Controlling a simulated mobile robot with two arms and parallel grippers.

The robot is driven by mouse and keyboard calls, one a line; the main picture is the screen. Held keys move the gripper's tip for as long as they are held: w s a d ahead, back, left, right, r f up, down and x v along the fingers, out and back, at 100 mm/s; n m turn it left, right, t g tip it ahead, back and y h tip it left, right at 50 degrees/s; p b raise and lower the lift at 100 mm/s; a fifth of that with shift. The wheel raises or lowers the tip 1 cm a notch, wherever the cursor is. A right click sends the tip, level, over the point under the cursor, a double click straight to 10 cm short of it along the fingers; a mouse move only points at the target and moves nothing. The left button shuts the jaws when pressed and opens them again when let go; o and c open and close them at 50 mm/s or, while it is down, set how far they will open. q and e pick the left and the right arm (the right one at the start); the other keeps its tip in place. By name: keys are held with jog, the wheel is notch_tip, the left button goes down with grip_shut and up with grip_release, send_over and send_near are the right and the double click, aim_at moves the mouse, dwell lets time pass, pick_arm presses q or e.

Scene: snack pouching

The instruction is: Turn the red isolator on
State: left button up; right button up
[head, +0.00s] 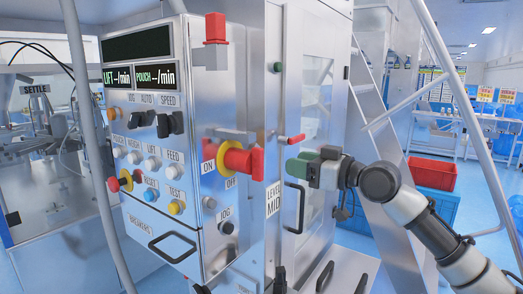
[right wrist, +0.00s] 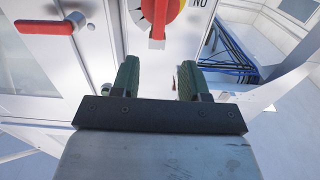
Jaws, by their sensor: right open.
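The red isolator (head: 240,160) is a red handle on a yellow disc, on the narrow side panel of the steel cabinet. The ON label (head: 209,167) is to its left and the OFF label (head: 231,182) below it. I cannot tell which label the handle points to. My right gripper (head: 300,168) is just right of the handle, apart from it, open and empty. In the right wrist view its two green fingers (right wrist: 157,80) are spread, with the red handle (right wrist: 157,26) beyond them, roughly centred between them. My left gripper is not in view.
The lever also shows in the right wrist view (right wrist: 45,26). A jog button (head: 227,228) is below the isolator. A red emergency knob (head: 113,184) protrudes from the front panel.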

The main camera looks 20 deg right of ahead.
aim_at(262, 156)
jog(key=p+x, duration=0.4)
jog(key=x, duration=0.5)
jog(key=shift+w+a, duration=0.2)
jog(key=shift+w, duration=0.1)
jog(key=shift+w+a+f, duration=0.1)
jog(key=shift+w+a, duration=0.2)
jog(key=shift+w, duration=0.15)
grip_shut()
